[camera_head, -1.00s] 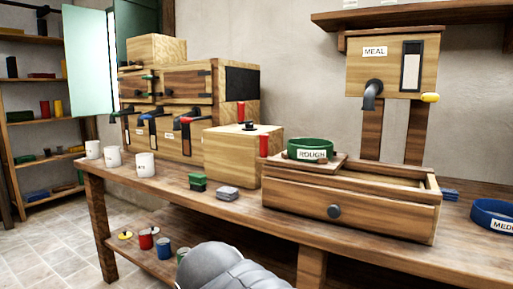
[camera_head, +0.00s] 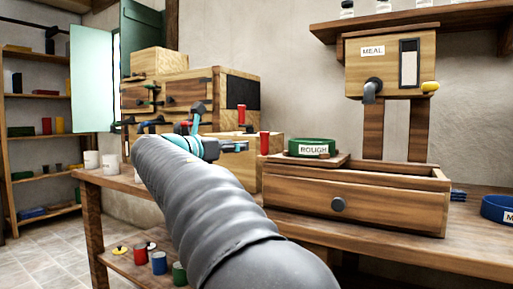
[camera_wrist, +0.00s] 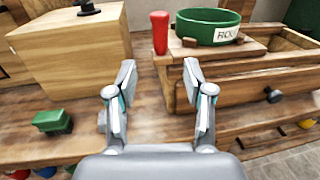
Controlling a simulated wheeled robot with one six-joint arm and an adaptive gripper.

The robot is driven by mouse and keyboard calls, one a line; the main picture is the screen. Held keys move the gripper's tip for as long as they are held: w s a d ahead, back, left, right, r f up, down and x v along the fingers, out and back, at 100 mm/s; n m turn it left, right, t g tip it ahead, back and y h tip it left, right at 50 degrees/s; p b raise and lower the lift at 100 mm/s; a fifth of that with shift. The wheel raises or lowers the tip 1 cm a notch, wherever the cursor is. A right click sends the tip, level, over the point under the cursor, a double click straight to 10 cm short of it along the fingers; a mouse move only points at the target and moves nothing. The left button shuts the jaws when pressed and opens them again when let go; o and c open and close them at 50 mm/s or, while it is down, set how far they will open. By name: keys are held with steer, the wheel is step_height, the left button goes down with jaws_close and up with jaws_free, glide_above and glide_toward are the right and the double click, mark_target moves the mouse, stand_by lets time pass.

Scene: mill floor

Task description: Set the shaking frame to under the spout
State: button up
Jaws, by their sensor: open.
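The shaking frame is a small wooden carriage (camera_head: 322,160) at the left end of the long wooden box (camera_head: 300,195). A green sieve marked ROUGH (camera_head: 315,147) sits on it, and a red upright handle (camera_head: 264,143) stands at its left end. The dark spout (camera_head: 371,91) hangs from the MEAL hopper, to the right of the sieve and higher. My gripper (camera_head: 240,146) is open and empty, left of the handle. In the wrist view, the handle (camera_wrist: 159,32) stands beyond the gap between my fingertips (camera_wrist: 159,75), not between them.
A pale wooden box (camera_wrist: 70,45) stands close left of the handle. A green block (camera_wrist: 53,121) lies on the bench at left. White cups (camera_head: 91,160) stand at the bench's left end. A blue sieve (camera_head: 497,208) lies at the right.

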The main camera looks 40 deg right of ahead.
mark_target(262, 142)
steer(key=x, duration=1.3)
steer(key=shift+d+b, duration=0.1)
steer(key=shift+b, duration=0.2)
jaws_close()
